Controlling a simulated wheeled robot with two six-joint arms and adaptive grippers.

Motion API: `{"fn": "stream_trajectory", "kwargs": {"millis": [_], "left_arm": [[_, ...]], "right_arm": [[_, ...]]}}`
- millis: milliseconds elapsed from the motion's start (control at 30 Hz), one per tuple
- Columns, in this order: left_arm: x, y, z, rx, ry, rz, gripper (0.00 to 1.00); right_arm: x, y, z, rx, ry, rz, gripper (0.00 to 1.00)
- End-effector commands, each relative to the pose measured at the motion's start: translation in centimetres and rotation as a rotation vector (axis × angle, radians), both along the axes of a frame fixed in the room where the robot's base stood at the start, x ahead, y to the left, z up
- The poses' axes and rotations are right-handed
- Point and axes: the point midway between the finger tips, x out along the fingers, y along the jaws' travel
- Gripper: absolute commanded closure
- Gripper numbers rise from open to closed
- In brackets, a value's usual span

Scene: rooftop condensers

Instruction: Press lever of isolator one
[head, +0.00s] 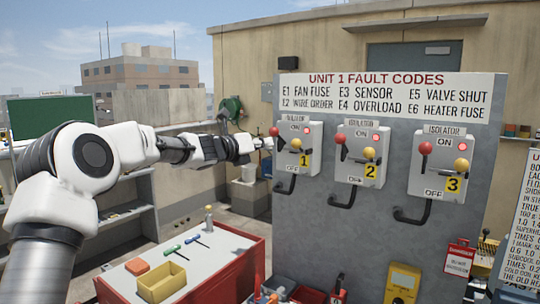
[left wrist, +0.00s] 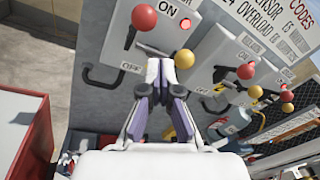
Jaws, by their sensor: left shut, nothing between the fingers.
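Isolator one (head: 290,166) is the leftmost grey box on the panel, with a yellow label "1". Its red ball (head: 274,132) is at the upper left, by ON, and its yellow ball (head: 296,143) is further right and lower. A red light beside ON is lit. My left gripper (head: 268,143) is shut and empty at the box's left side. In the left wrist view its fingertips (left wrist: 167,68) lie just left of the yellow ball (left wrist: 184,58) and below the red ball (left wrist: 143,17); I cannot tell whether they touch anything. My right gripper is out of view.
Isolator two (head: 358,170) and isolator three (head: 434,180) stand to the right, each with red and yellow balls. Black curved handles hang below the boxes. A red workbench (head: 236,276) with a yellow bin (head: 162,282) and screwdrivers is below my arm.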

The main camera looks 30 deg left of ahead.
Motion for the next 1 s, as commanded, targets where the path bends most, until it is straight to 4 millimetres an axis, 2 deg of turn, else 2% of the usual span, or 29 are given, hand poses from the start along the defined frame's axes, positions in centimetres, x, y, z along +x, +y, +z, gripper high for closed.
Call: {"fn": "stream_trajectory", "kwargs": {"millis": [100,300,833,933,967,1000], "left_arm": [[-2.1,0.6,1.4,-0.003,0.0,0.001,1.0],[-3.8,1.1,2.6,0.0,0.004,0.001,1.0],[-3.9,1.1,2.6,0.0,0.006,0.0,1.0],[-3.5,1.1,1.2,0.001,0.025,0.0,1.0],[-3.1,1.0,0.3,0.003,0.04,-0.001,1.0],[-2.5,0.7,-1.5,0.008,0.067,-0.004,1.0]], "right_arm": [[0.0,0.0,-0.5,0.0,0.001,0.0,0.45],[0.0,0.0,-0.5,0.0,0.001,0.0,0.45],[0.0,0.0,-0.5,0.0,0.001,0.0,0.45],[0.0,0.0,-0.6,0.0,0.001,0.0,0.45],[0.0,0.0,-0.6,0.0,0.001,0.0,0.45],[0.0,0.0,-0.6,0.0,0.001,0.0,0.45]]}}
